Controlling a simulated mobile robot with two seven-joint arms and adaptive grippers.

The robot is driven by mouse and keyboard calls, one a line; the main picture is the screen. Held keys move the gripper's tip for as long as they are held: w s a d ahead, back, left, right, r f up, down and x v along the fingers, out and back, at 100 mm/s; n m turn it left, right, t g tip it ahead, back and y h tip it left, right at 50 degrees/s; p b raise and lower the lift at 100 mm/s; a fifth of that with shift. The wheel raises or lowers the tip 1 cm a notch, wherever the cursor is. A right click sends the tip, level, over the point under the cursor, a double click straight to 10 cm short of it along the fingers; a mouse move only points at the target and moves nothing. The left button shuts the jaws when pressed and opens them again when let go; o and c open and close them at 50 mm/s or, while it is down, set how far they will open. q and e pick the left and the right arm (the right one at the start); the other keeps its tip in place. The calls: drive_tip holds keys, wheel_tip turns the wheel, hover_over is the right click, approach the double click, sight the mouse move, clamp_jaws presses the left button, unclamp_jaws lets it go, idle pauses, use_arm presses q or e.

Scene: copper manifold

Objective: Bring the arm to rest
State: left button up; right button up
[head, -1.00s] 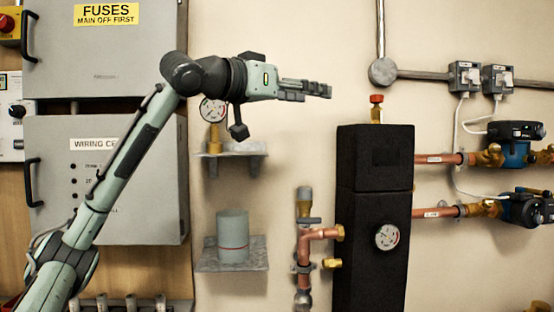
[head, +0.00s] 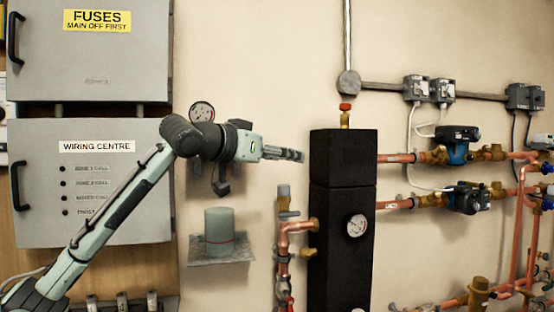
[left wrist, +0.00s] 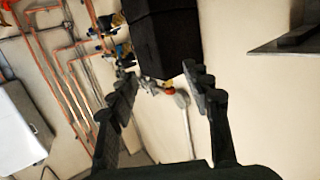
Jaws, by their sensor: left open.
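My left gripper (head: 284,154) reaches in from the left in the head view, in front of the wall. It points right, toward the upper part of the black manifold block (head: 343,215), with a visible gap before it. In the left wrist view my left gripper (left wrist: 160,92) has its two dark fingers spread wide with nothing between them. The black block (left wrist: 163,42) shows beyond the fingertips there. My right gripper is in neither view.
A grey cylinder (head: 219,231) stands on a small wall shelf (head: 237,249) below my left arm. Copper pipes (head: 395,158) and pumps (head: 458,145) lie to the right. Grey cabinets (head: 115,215) stand at the left.

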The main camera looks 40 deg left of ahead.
use_arm(q)
drive_tip(key=shift+f, duration=0.3)
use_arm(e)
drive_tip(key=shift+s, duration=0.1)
